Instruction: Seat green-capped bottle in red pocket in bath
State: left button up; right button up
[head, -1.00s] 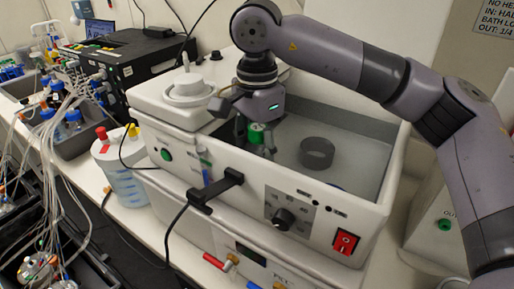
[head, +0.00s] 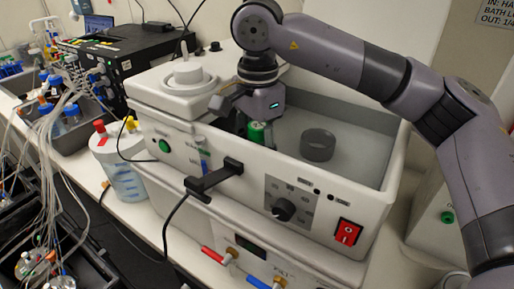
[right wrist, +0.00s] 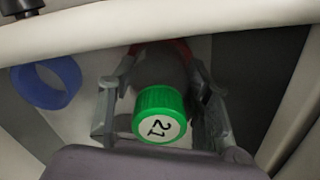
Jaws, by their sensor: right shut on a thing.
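The green-capped bottle (head: 258,132) is inside the bath (head: 352,131), towards its left end. In the right wrist view its green cap (right wrist: 162,115) carries the number 21 and faces the camera. My right gripper (head: 259,122) is shut on the bottle, with a finger on each side of it. In the right wrist view, part of a red ring, the red pocket (right wrist: 181,48), shows just beyond the bottle. The bottle covers most of it, so I cannot tell whether the bottle is in it. My left gripper is not in view.
A dark grey ring (head: 318,146) stands in the bath right of the bottle. A blue ring (right wrist: 46,82) shows in the right wrist view. The bath's front wall (head: 300,168) is close to the gripper. A red-capped container (head: 118,165) stands left of the bath.

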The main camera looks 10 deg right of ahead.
jog(key=o, duration=1.1)
jog(key=shift+s+f, duration=0.2)
jog(key=shift+f, duration=0.3)
jog(key=shift+c, duration=0.2)
jog(key=o, duration=0.3)
jog(key=shift+w, duration=0.15)
jog(key=shift+o, duration=0.2)
jog(key=shift+w+r, duration=0.1)
jog(key=shift+r, duration=0.45)
notch_tip(320, 180, up, 11)
